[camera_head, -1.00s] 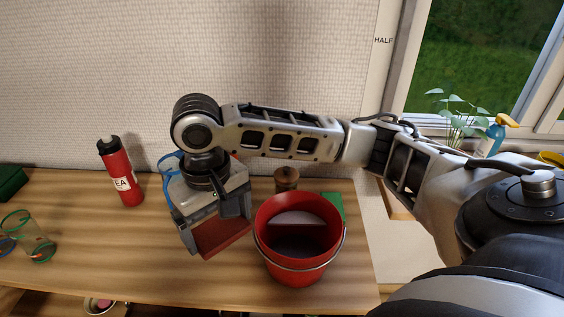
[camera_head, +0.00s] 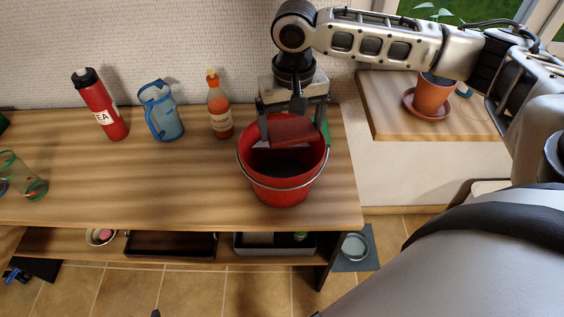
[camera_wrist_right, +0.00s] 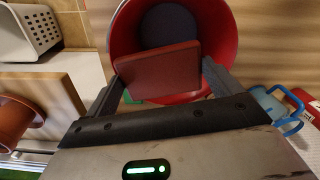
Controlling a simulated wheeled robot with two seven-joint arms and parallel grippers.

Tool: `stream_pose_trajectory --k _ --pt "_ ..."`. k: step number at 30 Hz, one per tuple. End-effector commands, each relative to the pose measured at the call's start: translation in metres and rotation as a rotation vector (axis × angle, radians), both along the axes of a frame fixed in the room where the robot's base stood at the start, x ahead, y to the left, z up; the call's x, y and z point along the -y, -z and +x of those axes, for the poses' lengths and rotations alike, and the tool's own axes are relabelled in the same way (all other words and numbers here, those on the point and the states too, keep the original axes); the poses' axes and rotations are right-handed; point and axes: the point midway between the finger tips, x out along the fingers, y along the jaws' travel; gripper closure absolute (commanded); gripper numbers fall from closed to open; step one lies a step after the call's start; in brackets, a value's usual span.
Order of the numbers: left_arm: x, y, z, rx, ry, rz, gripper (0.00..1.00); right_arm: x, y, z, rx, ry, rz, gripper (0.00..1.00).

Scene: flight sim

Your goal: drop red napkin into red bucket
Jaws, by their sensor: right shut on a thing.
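The red bucket (camera_head: 283,185) stands upright on the wooden counter near its right end, with its wire handle down along the front. My right gripper (camera_head: 293,137) is over the back part of the bucket's opening and points down. It is shut on the red napkin (camera_head: 296,128), a flat dark red square. In the right wrist view the napkin (camera_wrist_right: 158,70) is held between both fingers, in front of the opening of the bucket (camera_wrist_right: 222,30). A dark round shape shows inside the bucket. My left gripper is not in view.
A red bottle (camera_head: 99,106), a blue pitcher (camera_head: 162,112) and an orange sauce bottle (camera_head: 220,108) stand left of the bucket. Green glasses (camera_head: 22,180) are at the far left. A potted plant (camera_head: 432,97) stands on the sill at right. The counter's middle is clear.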

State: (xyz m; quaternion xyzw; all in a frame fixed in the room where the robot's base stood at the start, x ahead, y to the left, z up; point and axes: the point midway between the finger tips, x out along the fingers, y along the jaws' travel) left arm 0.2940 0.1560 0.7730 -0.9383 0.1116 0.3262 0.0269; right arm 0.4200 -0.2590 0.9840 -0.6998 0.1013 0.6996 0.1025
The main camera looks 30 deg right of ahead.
Motion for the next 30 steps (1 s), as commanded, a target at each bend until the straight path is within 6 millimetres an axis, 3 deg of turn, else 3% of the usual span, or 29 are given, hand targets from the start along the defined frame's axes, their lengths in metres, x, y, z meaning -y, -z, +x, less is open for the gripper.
stream_pose_trajectory --k 6,16,17,26,30 --pt "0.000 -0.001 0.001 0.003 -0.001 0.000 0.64 0.000 0.017 0.000 -0.002 0.000 0.000 0.35" --pt "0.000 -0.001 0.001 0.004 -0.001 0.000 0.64 0.000 0.019 0.000 -0.001 -0.001 0.000 0.35" --pt "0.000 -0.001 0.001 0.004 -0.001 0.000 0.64 0.000 0.019 0.000 -0.001 -0.001 0.000 0.02" --pt "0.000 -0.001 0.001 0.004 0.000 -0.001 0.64 0.000 0.016 0.000 0.000 -0.001 0.000 0.00" --pt "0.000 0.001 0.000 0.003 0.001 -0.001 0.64 0.000 0.001 0.001 0.004 -0.001 0.000 0.00"
